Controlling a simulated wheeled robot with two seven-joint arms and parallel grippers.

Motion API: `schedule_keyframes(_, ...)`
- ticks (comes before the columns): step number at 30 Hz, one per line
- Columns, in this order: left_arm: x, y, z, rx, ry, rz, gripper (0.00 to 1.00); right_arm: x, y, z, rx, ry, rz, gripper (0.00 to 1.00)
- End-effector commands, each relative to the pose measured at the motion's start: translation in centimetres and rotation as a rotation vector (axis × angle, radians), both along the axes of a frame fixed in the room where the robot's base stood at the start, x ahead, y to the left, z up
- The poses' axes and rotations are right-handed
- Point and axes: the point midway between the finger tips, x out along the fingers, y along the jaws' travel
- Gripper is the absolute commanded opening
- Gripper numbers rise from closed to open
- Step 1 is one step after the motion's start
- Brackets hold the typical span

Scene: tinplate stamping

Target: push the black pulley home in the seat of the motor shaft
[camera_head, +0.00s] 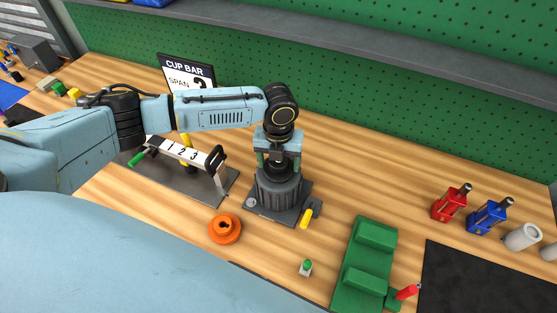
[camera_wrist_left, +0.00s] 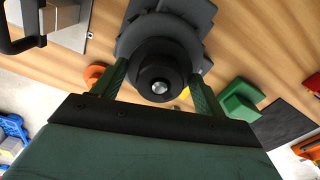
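The black pulley (camera_wrist_left: 147,72) sits on top of the dark grey ribbed motor (camera_head: 280,192). A pale round tip, which looks like the end of the motor shaft (camera_wrist_left: 160,87), shows in its middle. How deep the pulley sits in its seat cannot be told. My left gripper (camera_head: 280,163) points down over the motor, with one green finger on each side of the pulley. My right gripper is not in view.
An orange round part (camera_head: 225,228) lies in front left of the motor. A rack numbered 1, 2, 3 (camera_head: 178,151) stands at left. A green fixture (camera_head: 362,270), a green button (camera_head: 306,267), and red (camera_head: 449,203) and blue (camera_head: 489,216) parts are to the right.

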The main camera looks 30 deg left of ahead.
Motion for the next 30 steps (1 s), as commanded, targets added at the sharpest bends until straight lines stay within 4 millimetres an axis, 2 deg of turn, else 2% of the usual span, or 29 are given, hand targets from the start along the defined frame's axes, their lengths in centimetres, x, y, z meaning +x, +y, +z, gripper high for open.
schedule_keyframes(1, 0.0, 0.0, 0.1, -0.001, -0.001, 0.0, 0.79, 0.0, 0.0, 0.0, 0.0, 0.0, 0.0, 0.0)
schedule_keyframes(5, 0.0, 0.0, 0.0, 0.0, -0.001, 0.0, 0.95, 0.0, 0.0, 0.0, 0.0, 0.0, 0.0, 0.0)
schedule_keyframes(13, -0.1, 0.0, 0.0, 0.001, 0.001, 0.0, 0.95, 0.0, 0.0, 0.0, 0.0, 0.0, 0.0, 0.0)
schedule_keyframes(17, 0.0, 0.0, 0.9, -0.001, -0.001, 0.0, 0.95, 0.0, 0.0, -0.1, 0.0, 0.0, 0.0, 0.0)
schedule_keyframes(20, 0.1, 0.0, 2.6, -0.002, -0.004, -0.001, 0.95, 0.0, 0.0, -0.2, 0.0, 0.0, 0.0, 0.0)
schedule_keyframes(30, 0.1, 0.0, 10.1, -0.001, -0.003, -0.001, 0.95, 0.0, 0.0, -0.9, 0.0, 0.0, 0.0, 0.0)
